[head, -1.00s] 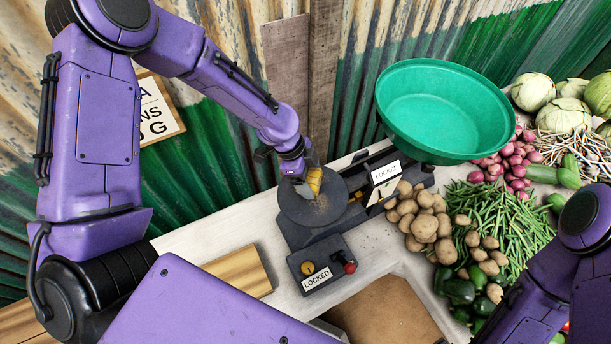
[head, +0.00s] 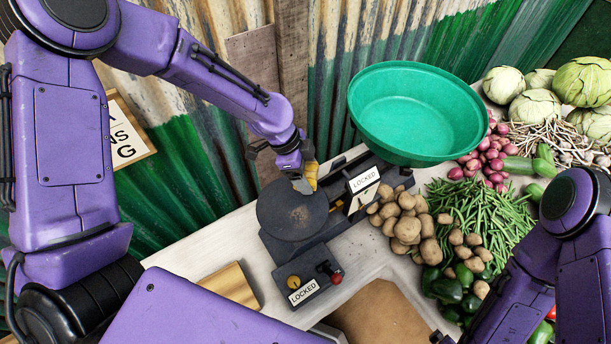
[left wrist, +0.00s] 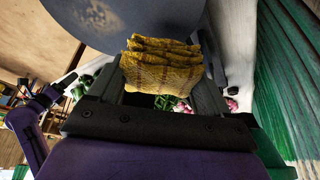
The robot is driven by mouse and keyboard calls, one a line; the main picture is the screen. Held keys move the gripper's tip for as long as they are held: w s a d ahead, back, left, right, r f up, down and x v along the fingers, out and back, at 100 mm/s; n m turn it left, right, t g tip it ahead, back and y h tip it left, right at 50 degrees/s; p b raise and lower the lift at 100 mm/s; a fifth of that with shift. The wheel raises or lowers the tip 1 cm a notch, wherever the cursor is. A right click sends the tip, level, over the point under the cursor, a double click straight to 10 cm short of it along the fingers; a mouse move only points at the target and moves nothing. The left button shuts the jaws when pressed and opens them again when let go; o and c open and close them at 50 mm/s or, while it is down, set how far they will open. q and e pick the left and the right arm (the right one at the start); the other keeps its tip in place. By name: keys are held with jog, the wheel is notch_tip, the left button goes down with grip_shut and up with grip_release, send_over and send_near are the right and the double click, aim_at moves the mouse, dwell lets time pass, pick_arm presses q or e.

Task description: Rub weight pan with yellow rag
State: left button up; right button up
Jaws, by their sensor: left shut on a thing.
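The weight pan (head: 291,212) is a dark round plate on the scale, with a faint brownish smudge near its middle. My left gripper (head: 306,182) is shut on the folded yellow rag (head: 311,173), at the pan's far right edge. In the left wrist view the checked rag (left wrist: 162,68) sticks out of the jaws and overlaps the edge of the pan (left wrist: 150,14). I cannot tell whether it touches the pan. My right arm shows at the right of the head view, but its jaws are not clear.
A green bowl (head: 418,115) sits on the scale's other side. A locked control box (head: 307,284) with a red knob stands in front. Potatoes (head: 403,220), green beans (head: 480,215) and onions (head: 490,160) lie to the right. A corrugated wall (head: 400,45) stands close behind.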

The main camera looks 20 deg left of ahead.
pick_arm(q)
jog(key=shift+r, duration=0.5)
jog(key=shift+w+r, duration=0.25)
jog(key=shift+r, duration=0.75)
jog(key=shift+s+r, duration=0.2)
jog(key=shift+r, duration=0.3)
pick_arm(e)
jog(key=shift+w+a, duration=0.1)
jog(key=shift+w, duration=0.1)
pick_arm(q)
jog(key=shift+w, duration=0.1)
pick_arm(e)
jog(key=shift+w, duration=0.1)
